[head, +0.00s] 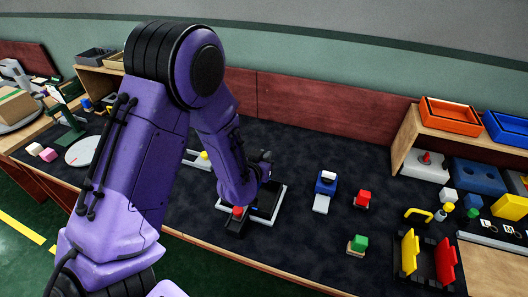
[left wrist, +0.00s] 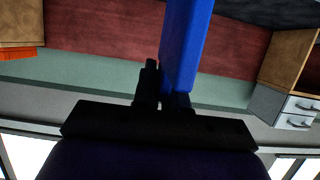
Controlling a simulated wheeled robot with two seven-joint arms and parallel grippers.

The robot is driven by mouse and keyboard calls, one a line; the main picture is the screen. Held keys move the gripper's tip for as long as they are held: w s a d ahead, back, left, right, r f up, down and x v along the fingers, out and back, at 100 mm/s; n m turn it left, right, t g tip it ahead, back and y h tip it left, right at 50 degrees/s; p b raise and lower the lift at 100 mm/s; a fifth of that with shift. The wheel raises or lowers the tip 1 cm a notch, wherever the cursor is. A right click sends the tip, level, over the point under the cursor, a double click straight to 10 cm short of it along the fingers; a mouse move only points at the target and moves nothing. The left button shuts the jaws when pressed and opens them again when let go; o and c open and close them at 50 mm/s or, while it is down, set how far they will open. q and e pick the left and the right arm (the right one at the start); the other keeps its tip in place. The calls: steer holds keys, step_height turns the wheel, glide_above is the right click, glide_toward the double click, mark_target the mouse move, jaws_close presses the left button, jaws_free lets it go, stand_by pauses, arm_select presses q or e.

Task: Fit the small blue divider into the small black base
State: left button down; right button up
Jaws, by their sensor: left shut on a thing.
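In the left wrist view a long blue piece (left wrist: 187,45), which looks like the small blue divider, stands between the dark fingers of my left gripper (left wrist: 165,98), shut on it. In the head view my left gripper (head: 264,160) is small and dark beside a white-framed black tray (head: 279,205); the blue piece cannot be made out there. A dark block with a red top (head: 238,211) sits at the tray's left front corner. I cannot tell which dark part is the small black base; my arm hides some of this area. My right gripper is out of view.
A black holder with yellow and red sides (head: 428,262) is at the front right. Dark mat lies clear between them.

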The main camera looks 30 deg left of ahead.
arm_select(q)
steer(key=shift+s+r, duration=0.1)
steer(key=shift+s, duration=0.05)
step_height(320, 180, down, 5)
steer(key=b, duration=0.4)
steer(key=shift+f+b, duration=0.3)
steer(key=shift+f, duration=0.2)
steer(key=shift+r+p, duration=0.1)
steer(key=shift+p, duration=0.25)
stand_by(0.9)
stand_by(0.4)
steer(key=shift+f+b, duration=0.4)
steer(key=shift+f, duration=0.1)
steer(key=shift+f+b, duration=1.4)
steer(key=shift+f, duration=0.35)
